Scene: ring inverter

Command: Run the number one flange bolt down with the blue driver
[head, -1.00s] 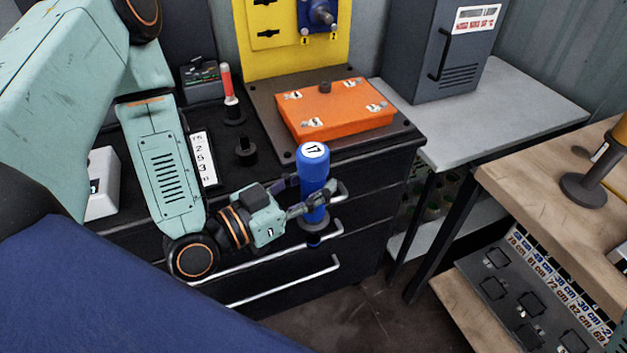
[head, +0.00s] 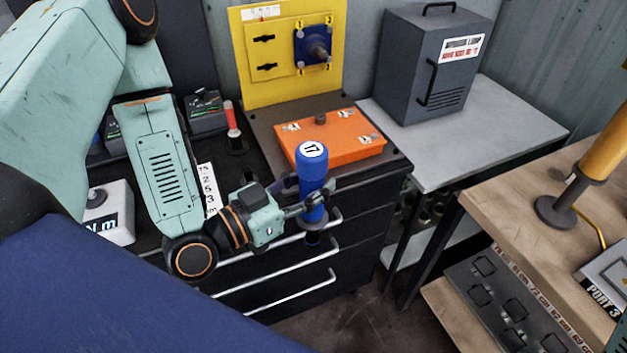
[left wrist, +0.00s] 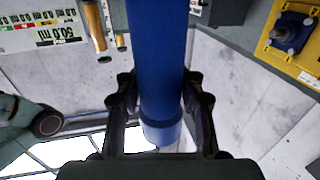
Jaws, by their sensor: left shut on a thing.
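The blue driver (head: 313,175), with a white cap marked 17, stands upright in my left gripper (head: 308,205). The left gripper is shut around its body, in front of the black drawer cabinet. In the left wrist view the driver (left wrist: 158,60) runs between the two fingers (left wrist: 160,112). A blue flange (head: 313,45) with a central stub and bolts at its corners is on the yellow panel (head: 260,90) at the back. Small yellow tags sit by the bolts; I cannot read which is number one. The driver is well apart from the flange. My right gripper is out of view.
An orange case (head: 345,148) lies on the cabinet top between driver and panel. A red-handled tool (head: 232,120) stands left of it. A grey cabinet (head: 425,65) stands on the grey table (head: 480,130). A wooden bench (head: 510,215) with a yellow cylinder (head: 600,145) is at right.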

